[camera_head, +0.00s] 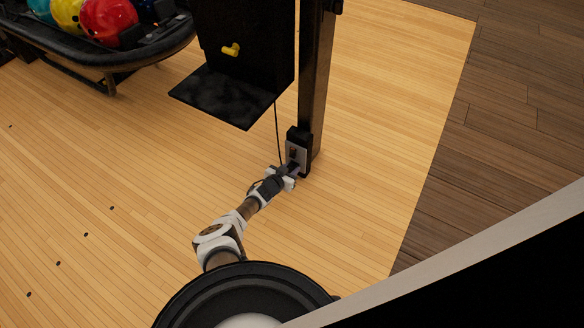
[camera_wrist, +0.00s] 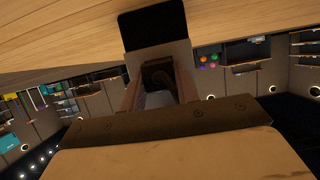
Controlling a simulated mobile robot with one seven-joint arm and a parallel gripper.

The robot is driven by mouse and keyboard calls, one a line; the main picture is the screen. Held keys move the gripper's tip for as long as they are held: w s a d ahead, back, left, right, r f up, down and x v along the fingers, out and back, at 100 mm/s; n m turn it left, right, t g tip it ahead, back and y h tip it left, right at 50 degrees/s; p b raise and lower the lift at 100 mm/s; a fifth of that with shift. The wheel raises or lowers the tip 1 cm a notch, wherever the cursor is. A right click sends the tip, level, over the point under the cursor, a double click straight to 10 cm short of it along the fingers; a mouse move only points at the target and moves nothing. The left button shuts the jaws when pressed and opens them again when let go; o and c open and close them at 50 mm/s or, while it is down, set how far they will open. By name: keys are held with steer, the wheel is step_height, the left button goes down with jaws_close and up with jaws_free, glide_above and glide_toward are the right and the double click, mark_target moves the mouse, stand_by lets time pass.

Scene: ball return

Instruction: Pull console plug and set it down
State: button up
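The console (camera_head: 245,50) is a dark box on a black post, with a yellow lever on its face and a thin black cord hanging below. A small black outlet box with a grey plate (camera_head: 297,155) sits low on the post; the plate also shows in the wrist view (camera_wrist: 176,50). The dark plug (camera_wrist: 157,74) is at the plate, between my fingers. My gripper (camera_head: 290,174) is right at the outlet box, and its two fingers (camera_wrist: 159,88) stand on either side of the plug. I cannot tell whether they press on it.
A ball rack (camera_head: 130,50) with several coloured balls stands at the upper left. A flat black shelf (camera_head: 222,96) juts from the console above my arm. The light wood floor (camera_head: 380,130) right of the post is clear.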

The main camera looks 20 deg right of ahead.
jaws_close()
steer(key=shift+s+a+p, duration=0.95)
steer(key=shift+a+p, duration=0.15)
steer(key=shift+a, duration=0.1)
steer(key=shift+s+a+p, duration=0.9)
steer(key=shift+a+p, duration=0.15)
steer(key=shift+a, duration=0.15)
